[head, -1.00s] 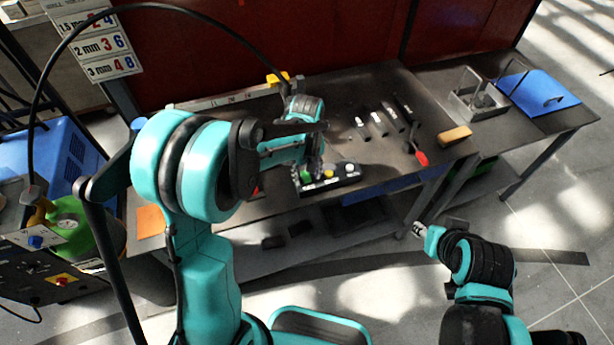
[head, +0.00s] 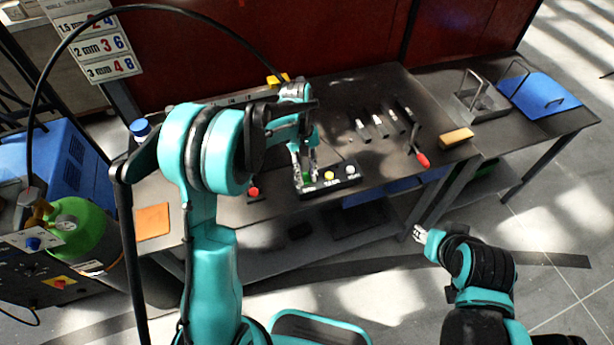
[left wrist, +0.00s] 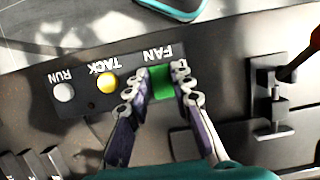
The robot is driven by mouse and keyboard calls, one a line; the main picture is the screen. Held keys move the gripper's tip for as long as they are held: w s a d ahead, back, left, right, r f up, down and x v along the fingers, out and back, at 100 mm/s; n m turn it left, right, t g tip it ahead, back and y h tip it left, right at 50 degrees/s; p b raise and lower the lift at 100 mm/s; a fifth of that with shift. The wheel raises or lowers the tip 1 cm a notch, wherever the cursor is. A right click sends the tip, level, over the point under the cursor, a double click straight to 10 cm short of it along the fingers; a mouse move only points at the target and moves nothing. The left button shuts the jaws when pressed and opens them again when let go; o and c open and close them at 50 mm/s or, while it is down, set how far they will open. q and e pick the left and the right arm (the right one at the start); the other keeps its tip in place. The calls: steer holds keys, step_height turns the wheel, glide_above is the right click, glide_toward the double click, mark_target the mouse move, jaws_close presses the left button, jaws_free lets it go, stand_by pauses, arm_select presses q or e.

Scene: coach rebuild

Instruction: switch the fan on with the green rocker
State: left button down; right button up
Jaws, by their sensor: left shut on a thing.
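The black switch box (head: 335,186) stands at the front edge of the dark bench, with a green rocker (head: 307,178), a yellow button (head: 329,176) and a white button. In the left wrist view the green rocker (left wrist: 161,83) sits under the word FAN, the yellow button (left wrist: 107,82) under TACK and the white button (left wrist: 64,92) under RUN. My left gripper (head: 304,166) points down at the box. In the left wrist view its fingers (left wrist: 160,90) are on both sides of the green rocker, shut on it. My right gripper (head: 419,234) hangs in front of the bench, away from the box; its jaws are too small to judge.
A red-handled tool (head: 421,157), several dark rods and a tan block (head: 456,137) lie on the bench to the right. A blue plate (head: 540,95) lies farther right. An orange square (head: 153,221) and a green cylinder (head: 82,232) are at left.

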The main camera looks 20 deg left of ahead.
arm_select(q)
steer(key=shift+w+a+g+h, duration=0.15)
steer(key=shift+g+h, duration=0.25)
steer(key=shift+g, duration=0.3)
steer(key=c, duration=1.3)
jaws_free()
steer(key=v, duration=1.2)
